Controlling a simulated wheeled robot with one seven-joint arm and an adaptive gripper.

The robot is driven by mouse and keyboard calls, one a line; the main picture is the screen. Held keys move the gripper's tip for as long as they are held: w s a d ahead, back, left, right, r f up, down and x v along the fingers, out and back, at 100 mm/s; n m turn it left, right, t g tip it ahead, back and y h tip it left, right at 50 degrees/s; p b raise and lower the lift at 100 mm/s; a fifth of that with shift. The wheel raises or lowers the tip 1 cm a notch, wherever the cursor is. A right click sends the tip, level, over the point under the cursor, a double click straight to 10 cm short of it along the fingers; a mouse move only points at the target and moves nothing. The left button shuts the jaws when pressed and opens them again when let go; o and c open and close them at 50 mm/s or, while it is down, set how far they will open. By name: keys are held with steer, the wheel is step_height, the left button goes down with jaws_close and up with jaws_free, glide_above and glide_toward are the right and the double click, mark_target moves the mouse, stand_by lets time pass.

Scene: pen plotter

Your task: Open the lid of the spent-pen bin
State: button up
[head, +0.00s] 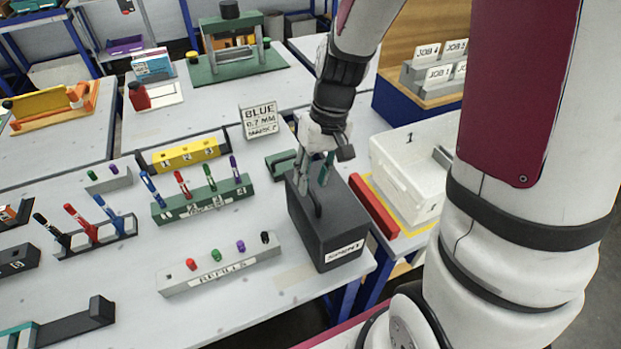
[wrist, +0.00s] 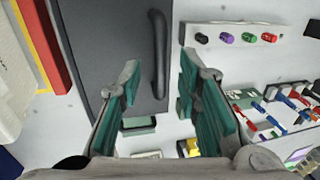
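The spent-pen bin (head: 325,225) is a dark grey box with a white label at the near right edge of the table. Its lid (head: 338,192) looks shut and lies flat, with a dark bar handle (head: 316,197) on it. My gripper (head: 315,172) points down over the lid, with its fingers around the far end of the handle. In the wrist view my gripper (wrist: 159,75) is open with teal pads. The handle (wrist: 159,60) shows in the gap between the fingertips, apart from both. I cannot tell how far above the lid the fingertips are.
A grey refill rack (head: 220,267) with several coloured caps stands left of the bin. A green pen rack (head: 205,200) is behind it. A white container (head: 405,170) and a red bar (head: 373,205) stand close on the right. A sign (head: 261,121) stands behind.

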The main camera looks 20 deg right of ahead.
steer(key=shift+a+f, duration=0.15)
steer(key=shift+f, duration=0.6)
jaws_close()
steer(key=shift+r, duration=0.1)
